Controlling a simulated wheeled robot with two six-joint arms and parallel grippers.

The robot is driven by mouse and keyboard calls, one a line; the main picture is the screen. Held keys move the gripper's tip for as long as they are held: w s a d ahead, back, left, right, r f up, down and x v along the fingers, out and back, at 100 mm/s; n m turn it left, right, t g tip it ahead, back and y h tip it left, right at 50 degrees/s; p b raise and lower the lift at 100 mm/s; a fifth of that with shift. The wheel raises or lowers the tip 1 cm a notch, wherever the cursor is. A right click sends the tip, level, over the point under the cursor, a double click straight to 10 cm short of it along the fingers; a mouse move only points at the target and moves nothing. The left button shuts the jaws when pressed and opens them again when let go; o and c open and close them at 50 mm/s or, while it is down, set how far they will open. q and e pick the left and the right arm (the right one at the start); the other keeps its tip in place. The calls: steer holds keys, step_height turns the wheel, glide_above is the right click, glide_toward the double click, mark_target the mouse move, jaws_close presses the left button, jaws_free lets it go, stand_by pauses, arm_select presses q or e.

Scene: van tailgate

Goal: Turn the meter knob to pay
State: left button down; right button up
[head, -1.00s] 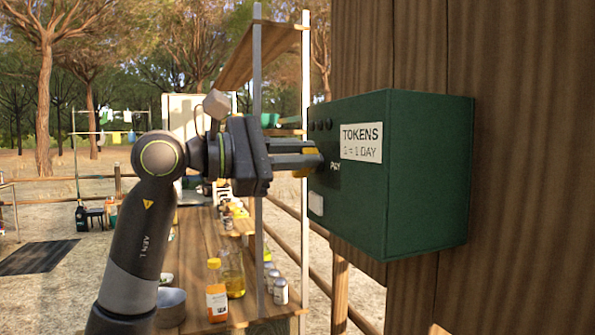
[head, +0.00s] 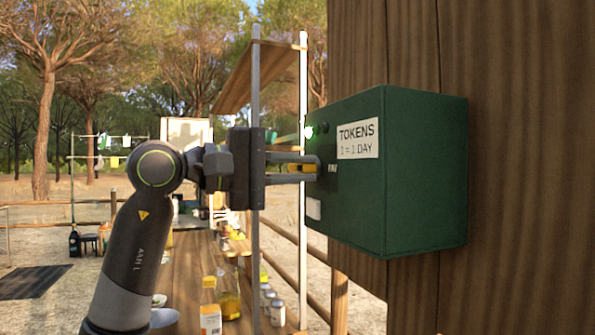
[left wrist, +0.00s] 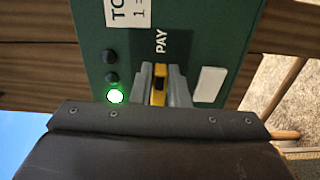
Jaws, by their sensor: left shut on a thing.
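The green meter box (head: 415,185) is fixed to a wooden wall and carries a "TOKENS 1 = 1 DAY" label. Its yellow knob (left wrist: 159,84) sits beside the word PAY in the left wrist view. My left gripper (head: 312,168) is shut on the knob, one finger on each side of it. One light (left wrist: 115,96) on the box glows green; the two beside it are dark. A white plate (left wrist: 209,84) is on the other side of the knob. My right gripper is in neither view.
Behind my left arm stands a wooden table (head: 190,275) with bottles and jars, under a shelf on metal posts (head: 256,180). A wooden fence rail (head: 290,240) runs beside it. A dark mat (head: 32,282) lies on the ground at the left.

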arm_select(q)
steer(key=shift+f+m, duration=0.1)
steer(key=shift+m, duration=0.2)
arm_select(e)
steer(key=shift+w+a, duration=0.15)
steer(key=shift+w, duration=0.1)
arm_select(q)
steer(key=c, duration=1.4)
jaws_free()
steer(key=shift+a, duration=0.1)
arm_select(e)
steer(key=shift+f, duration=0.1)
